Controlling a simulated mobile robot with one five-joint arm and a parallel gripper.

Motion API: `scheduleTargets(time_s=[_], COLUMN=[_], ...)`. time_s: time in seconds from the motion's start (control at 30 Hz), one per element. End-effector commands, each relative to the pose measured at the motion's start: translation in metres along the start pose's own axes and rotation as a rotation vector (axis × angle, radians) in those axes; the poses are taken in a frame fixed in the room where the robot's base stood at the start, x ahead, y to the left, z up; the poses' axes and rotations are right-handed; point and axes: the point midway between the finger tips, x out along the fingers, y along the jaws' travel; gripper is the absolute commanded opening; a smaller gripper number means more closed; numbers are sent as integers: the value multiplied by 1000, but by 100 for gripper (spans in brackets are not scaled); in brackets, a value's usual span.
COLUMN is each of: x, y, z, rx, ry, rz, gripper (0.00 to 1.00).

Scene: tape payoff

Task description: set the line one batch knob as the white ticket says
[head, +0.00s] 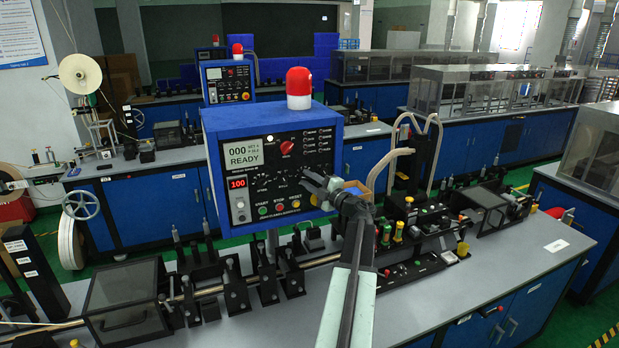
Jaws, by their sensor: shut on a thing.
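The blue control box (218,140) stands on the front bench with its black panel facing me. Its screen (243,151) reads 000 and READY, and a red readout (237,183) shows 100. A red knob (287,147) sits on the upper panel, clear of my gripper. My gripper (312,180) is at the panel's lower right, shut on a small panel knob that its jaws mostly hide. I cannot read that knob's label or setting. A white ticket (557,245) lies flat on the bench at right; its writing is too small to read.
Green, red and yellow buttons (279,207) line the panel's bottom, close under my gripper. A red beacon (299,82) tops the box. Black fixtures and a metal rail (210,290) crowd the bench below. A second blue control box (227,82) stands behind.

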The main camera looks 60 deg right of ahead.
Motion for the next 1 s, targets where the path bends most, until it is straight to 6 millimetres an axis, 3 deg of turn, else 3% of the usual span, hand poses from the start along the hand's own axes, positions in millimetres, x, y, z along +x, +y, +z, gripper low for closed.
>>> scheduleTargets(time_s=[0.63, 0.67, 0.7, 1.0], x=[0, 0, 0, -3], y=[1, 1, 1, 0], z=[2, 2, 2, 1], rx=[-43, -43, -43, -43], ry=[-4, -4, -4, -3], rz=[-14, -14, -15, -16], gripper=[0, 29, 32, 32])
